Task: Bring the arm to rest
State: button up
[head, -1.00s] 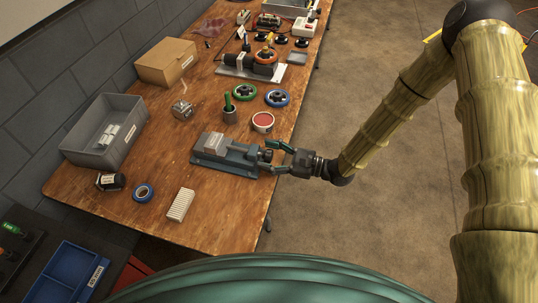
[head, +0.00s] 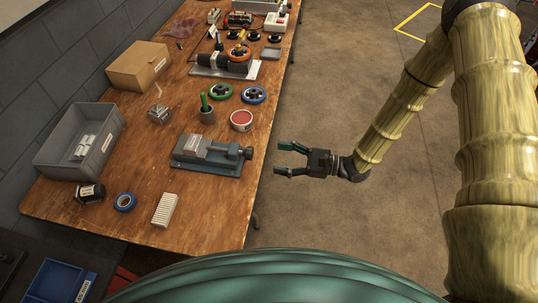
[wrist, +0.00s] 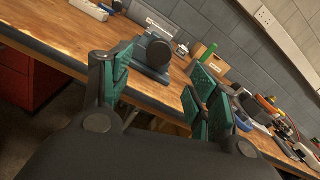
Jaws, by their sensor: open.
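My gripper (head: 283,160) is open and empty in the head view. It hangs over the floor just off the right edge of the wooden workbench (head: 190,225), its fingers pointing left toward the bench. A grey-blue vise (head: 205,158) stands on the bench near that edge, left of my fingertips with a gap between. In the wrist view, my two green-padded fingers (wrist: 155,90) are spread, and the vise (wrist: 152,50) shows beyond and between them.
A grey bin (head: 62,160), a cardboard box (head: 140,65), blue tape (head: 125,201), a white ribbed block (head: 164,210), a red-topped tin (head: 241,120) and handwheels (head: 220,91) stand on the bench. The concrete floor (head: 320,100) right of the bench is clear around my arm.

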jog(key=shift+v, duration=0.8)
jog(key=s+d+f+n+t+h, duration=0.1)
jog(key=s+f+n+h, duration=0.35)
jog(key=f, duration=0.35)
jog(key=s+d+f+n+h, duration=0.1)
jog(key=s+f+n+h, duration=0.2)
jog(key=f+h, duration=0.3)
jog(key=s+d+f+n+g+h, duration=0.2)
jog(key=s+d+n+h, duration=0.1)
jog(key=s, duration=0.7)
jog(key=s+d+f+n+g+h, duration=0.3)
jog(key=s+d+n, duration=0.3)
jog(key=s, duration=0.4)
jog(key=shift+s+d+f+h, duration=0.3)
jog(key=shift+d+h, duration=0.05)
jog(key=shift+d, duration=0.05)
jog(key=shift+n, duration=0.25)
